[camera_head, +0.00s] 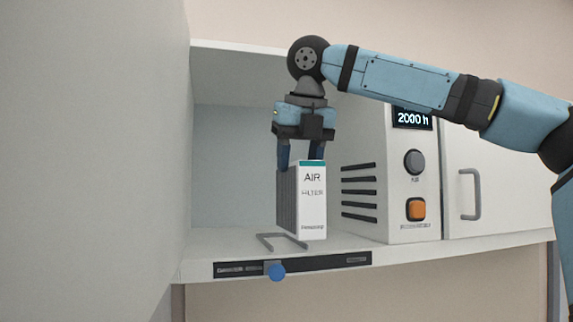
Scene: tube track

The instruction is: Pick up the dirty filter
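A box-shaped filter (312,205) stands upright on the shelf, at the open bay left of the machine. Its white front reads "AIR" with smaller text below, and it has a teal top edge and dark grey pleats on its left side. My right gripper (300,157) points down from above, with its fingers at the filter's top. The left finger overlaps the upper left side and the right finger meets the top edge. I cannot tell whether the fingers press on it. My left gripper is out of view.
A grey metal bracket (283,242) lies at the filter's foot. A dark slider rail (325,262) with a blue knob (276,271) runs along the shelf's front edge. The machine (414,225) with vents, a black dial and an orange button stands close on the right.

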